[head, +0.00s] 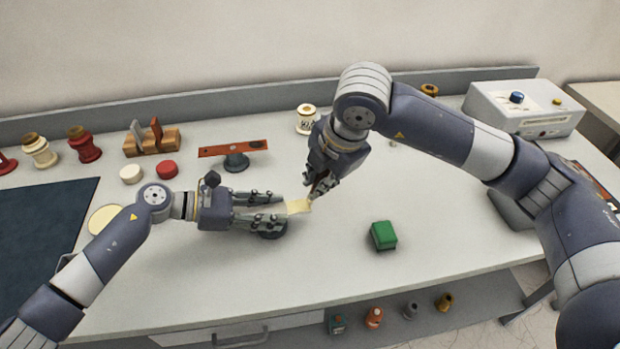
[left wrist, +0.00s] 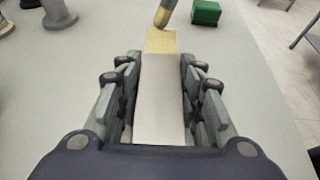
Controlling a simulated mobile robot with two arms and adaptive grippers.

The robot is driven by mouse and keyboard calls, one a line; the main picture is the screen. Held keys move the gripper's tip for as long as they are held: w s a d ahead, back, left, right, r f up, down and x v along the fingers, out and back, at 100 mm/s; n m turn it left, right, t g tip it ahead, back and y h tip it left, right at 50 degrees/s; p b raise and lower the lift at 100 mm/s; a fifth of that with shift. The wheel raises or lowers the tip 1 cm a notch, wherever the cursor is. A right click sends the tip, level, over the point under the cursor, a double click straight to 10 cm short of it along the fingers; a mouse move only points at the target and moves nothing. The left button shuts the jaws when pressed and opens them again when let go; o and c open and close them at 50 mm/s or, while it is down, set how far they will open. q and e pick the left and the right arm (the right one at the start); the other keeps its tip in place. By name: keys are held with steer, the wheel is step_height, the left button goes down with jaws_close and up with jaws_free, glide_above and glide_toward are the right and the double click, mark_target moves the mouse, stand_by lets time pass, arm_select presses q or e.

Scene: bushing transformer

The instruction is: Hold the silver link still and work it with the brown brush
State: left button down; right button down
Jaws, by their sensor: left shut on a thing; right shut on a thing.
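My left gripper (head: 283,208) is shut on the silver link. In the left wrist view the link (left wrist: 160,95) is a flat pale grey bar lying lengthwise between the fingers, its far end yellowish. In the head view only its pale yellow end (head: 299,206) shows clearly beyond the fingertips. My right gripper (head: 318,184) is shut on the brown brush, mostly hidden by the fingers in the head view. In the left wrist view the brush (left wrist: 163,15) comes down from above, its tip at the link's far end; contact looks likely but is not certain.
A green block (head: 383,236) sits to the right. An orange bar (head: 233,148) on a stand, a wooden rack (head: 151,141) and a white jar (head: 306,119) stand behind. The front middle of the bench is clear.

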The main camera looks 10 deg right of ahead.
steer(key=shift+d, duration=0.3)
steer(key=shift+r, duration=4)
arm_select(q)
steer(key=c, duration=1)
jaws_free()
steer(key=v, duration=1.1)
steer(key=shift+w+f, duration=0.1)
arm_select(e)
steer(key=shift+a, duration=0.1)
arm_select(q)
steer(key=shift+a+r, duration=0.35)
steer(key=shift+a, duration=0.15)
